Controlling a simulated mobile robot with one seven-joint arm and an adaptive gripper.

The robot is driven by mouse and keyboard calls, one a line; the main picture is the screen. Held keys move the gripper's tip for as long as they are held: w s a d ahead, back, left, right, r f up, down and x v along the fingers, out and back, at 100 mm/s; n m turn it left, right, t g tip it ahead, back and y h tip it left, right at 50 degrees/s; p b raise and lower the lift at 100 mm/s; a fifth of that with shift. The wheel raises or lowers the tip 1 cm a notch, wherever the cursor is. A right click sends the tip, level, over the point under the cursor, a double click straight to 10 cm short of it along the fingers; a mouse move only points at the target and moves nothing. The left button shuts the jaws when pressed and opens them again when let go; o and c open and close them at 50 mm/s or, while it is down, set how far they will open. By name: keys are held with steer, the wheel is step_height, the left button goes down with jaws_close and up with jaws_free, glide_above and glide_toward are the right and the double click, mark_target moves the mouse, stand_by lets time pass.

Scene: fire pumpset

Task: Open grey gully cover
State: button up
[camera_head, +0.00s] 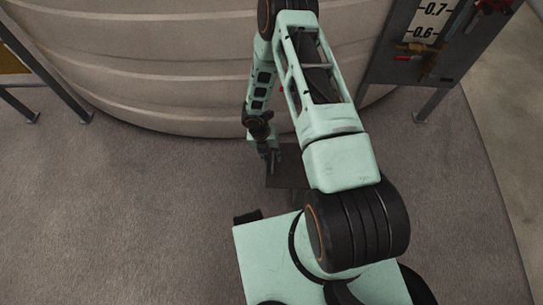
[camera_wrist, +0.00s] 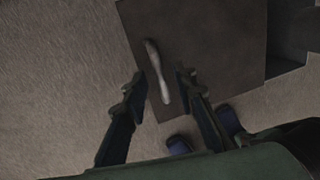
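The grey gully cover (camera_wrist: 215,55) is a flat dark plate in the wrist view, with a pale slim handle (camera_wrist: 152,57) near its left edge. In the head view the cover (camera_head: 287,180) lies at the foot of the large tank, partly hidden by my arm. My gripper (camera_wrist: 160,80) is open in the wrist view. Its two fingers appear on either side of the handle's lower end, with a gap on both sides. I cannot tell how far above the handle the fingertips are. In the head view my gripper (camera_head: 272,158) is small and dark at the cover's left part.
The large beige ribbed tank (camera_head: 170,75) stands just behind the cover. A grey metal stand (camera_head: 430,60) with a level scale (camera_head: 432,20) is at the right. Another stand's leg (camera_head: 55,75) is at the left. The grey floor (camera_head: 120,220) at the left is clear.

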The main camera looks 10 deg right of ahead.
steer(key=shift+c, duration=0.3)
jaws_close()
steer(key=a, duration=0.2)
steer(key=w+a, duration=0.1)
steer(key=a, duration=0.1)
steer(key=shift+b, duration=0.35)
steer(key=shift+o, duration=0.3)
jaws_free()
